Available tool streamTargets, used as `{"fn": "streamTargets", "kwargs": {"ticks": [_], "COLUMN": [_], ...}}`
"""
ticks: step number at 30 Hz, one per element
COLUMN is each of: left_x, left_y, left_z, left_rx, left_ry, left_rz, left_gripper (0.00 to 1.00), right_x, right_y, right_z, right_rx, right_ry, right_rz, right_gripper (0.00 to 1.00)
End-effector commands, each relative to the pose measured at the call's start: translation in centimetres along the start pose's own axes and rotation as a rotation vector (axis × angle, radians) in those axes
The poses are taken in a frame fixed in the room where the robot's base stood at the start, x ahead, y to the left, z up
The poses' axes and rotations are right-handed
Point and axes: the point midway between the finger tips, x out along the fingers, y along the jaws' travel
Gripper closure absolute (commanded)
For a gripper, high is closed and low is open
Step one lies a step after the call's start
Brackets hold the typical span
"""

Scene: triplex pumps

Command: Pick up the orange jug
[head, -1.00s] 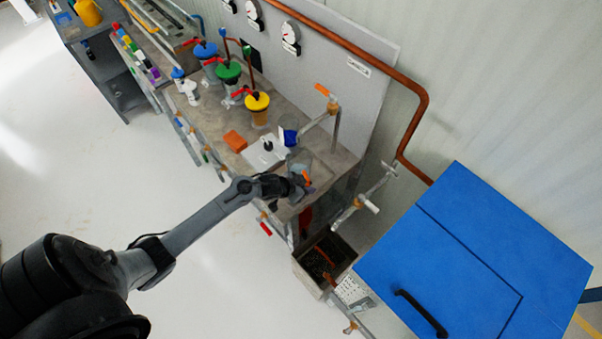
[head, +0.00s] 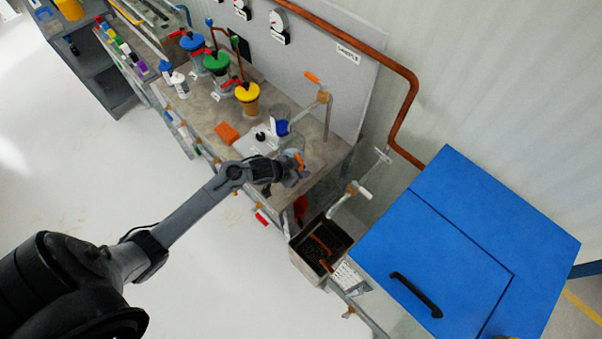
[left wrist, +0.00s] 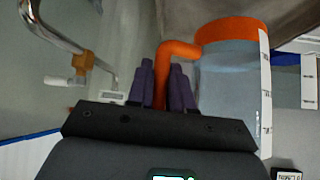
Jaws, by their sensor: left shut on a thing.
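The orange jug (left wrist: 232,75) is a clear grey-blue vessel with an orange rim, an orange handle and a white scale strip. It fills the right of the left wrist view. My left gripper (left wrist: 168,92) is shut on its orange handle, one purple finger on each side. In the head view my left gripper (head: 300,174) is over the near right corner of the bench. There, only a bit of orange and part of the clear body show, the rest hidden by the gripper. I cannot tell whether the jug's base touches the bench. My right gripper is not in view.
A blue-handled jug (head: 281,127) stands behind on the bench (head: 203,108), near a white plate (head: 255,140) and an orange block (head: 227,133). Lidded blue, green and yellow vessels stand left. A valve pipe (head: 325,100), grate box (head: 320,247) and blue cabinet (head: 460,240) are right.

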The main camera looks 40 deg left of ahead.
Motion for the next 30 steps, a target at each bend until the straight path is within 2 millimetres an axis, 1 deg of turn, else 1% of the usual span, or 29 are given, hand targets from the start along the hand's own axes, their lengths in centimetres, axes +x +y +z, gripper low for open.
{"fn": "streamTargets", "kwargs": {"ticks": [1,18,30], "left_x": [-0.5,-2.0,-3.0], "left_y": [-0.1,5.6,8.8], "left_z": [-0.6,-3.8,-5.8], "left_rx": [0.002,-0.001,0.0], "left_ry": [0.004,0.003,0.004], "left_rz": [-0.002,0.001,0.001], "left_gripper": [1.0,1.0,1.0], "right_x": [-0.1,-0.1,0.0], "right_y": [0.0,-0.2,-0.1], "right_z": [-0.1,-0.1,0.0], "right_rx": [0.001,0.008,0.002], "right_ry": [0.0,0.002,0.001], "right_rz": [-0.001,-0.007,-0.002], "right_gripper": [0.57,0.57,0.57]}}
